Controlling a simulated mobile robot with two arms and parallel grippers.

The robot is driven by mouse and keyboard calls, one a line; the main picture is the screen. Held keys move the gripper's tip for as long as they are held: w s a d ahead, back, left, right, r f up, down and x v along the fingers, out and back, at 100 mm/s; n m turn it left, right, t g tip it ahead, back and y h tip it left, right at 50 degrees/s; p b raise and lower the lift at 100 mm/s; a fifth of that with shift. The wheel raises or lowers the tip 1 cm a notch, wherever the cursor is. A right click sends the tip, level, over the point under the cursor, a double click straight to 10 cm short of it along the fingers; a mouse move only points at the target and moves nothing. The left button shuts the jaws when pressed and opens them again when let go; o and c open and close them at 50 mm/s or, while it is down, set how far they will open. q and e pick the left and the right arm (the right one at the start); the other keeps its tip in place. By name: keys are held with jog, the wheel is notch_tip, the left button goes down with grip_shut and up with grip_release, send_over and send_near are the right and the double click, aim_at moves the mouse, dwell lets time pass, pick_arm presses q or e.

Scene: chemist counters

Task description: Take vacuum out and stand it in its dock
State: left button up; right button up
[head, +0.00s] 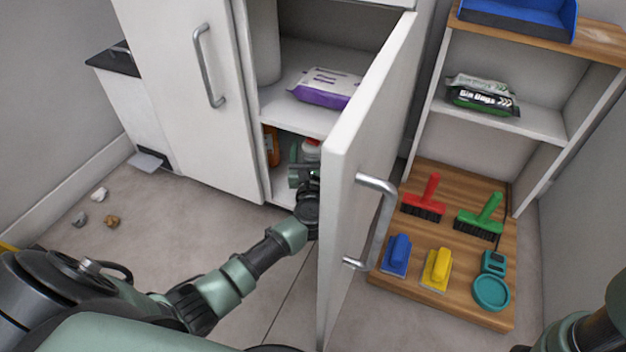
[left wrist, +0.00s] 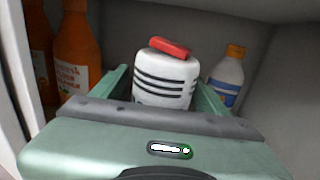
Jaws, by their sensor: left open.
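The vacuum appears to be the white body with dark bands and a red top (left wrist: 166,78), inside the lower cabinet compartment. Its red and white top also shows in the head view (head: 311,149). My left gripper (head: 303,172) reaches into that compartment past the open door. In the left wrist view its open fingers (left wrist: 162,88) lie on either side of the white body; contact cannot be told. The vacuum's lower part is hidden behind the gripper. A teal dock (head: 491,291) with a round base lies on the wooden board at right. My right gripper is out of view.
Orange bottles (left wrist: 77,55) stand left of the vacuum, and a white-blue bottle (left wrist: 228,75) stands right. The open cabinet door (head: 362,150) stands between my left arm and the wooden board (head: 390,281). Brushes and scrubbers occupy the board. Purple wipes (head: 327,88) lie on the shelf above.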

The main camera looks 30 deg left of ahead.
pick_arm(q)
grip_shut()
jog(key=shift+r, duration=0.15)
